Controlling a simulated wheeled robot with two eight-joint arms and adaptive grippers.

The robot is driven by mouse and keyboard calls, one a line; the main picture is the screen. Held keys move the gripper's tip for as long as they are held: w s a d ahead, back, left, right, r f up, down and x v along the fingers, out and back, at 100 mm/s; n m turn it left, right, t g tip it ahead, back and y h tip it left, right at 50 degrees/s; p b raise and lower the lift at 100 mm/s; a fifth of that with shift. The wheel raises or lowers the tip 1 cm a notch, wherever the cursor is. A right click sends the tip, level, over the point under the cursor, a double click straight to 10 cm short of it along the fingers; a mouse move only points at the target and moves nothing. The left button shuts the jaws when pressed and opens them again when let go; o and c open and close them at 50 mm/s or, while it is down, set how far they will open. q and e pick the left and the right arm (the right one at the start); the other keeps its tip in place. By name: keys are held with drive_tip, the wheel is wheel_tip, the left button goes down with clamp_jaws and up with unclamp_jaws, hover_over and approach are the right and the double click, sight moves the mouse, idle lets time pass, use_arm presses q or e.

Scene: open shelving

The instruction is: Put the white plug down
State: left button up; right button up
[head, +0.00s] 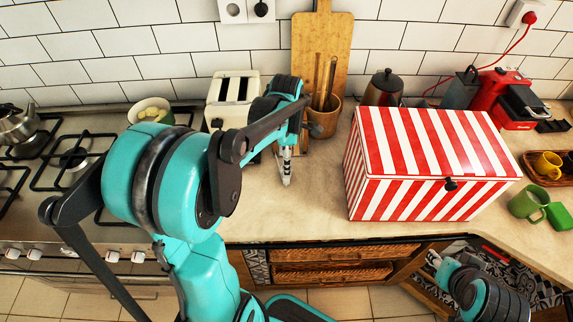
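I cannot make out a white plug clearly in the head view. My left gripper (286,180) points down over the counter, in front of the wooden utensil cup and right of the white toaster (233,98). Its grey fingers look close together, but I cannot tell whether something small and pale is between them. A double white wall socket (232,11) at the top has a black plug (261,9) in its right half. My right gripper (434,260) is low at the bottom right, below the counter edge, too small to read.
A red-and-white striped box (430,165) fills the right of the counter (315,215). A cutting board (321,45), utensil cup (324,118) and kettle (384,88) stand behind. A gas stove (75,160) is left. Bare counter lies between my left gripper and the box.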

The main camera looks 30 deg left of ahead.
use_arm(q)
wheel_tip(320, 180, up, 7)
drive_tip(key=p, duration=0.2)
drive_tip(key=s+d+m+t, duration=0.3)
drive_tip(key=s+d+m, duration=0.2)
drive_tip(key=m, duration=0.7)
drive_tip(key=s+d+m+t, duration=0.4)
drive_tip(key=s+d+m, duration=0.1)
drive_tip(key=m, duration=0.7)
drive_tip(key=shift+s+d+r, duration=0.25)
drive_tip(key=shift+s+d, duration=0.1)
drive_tip(key=shift+s, duration=0.25)
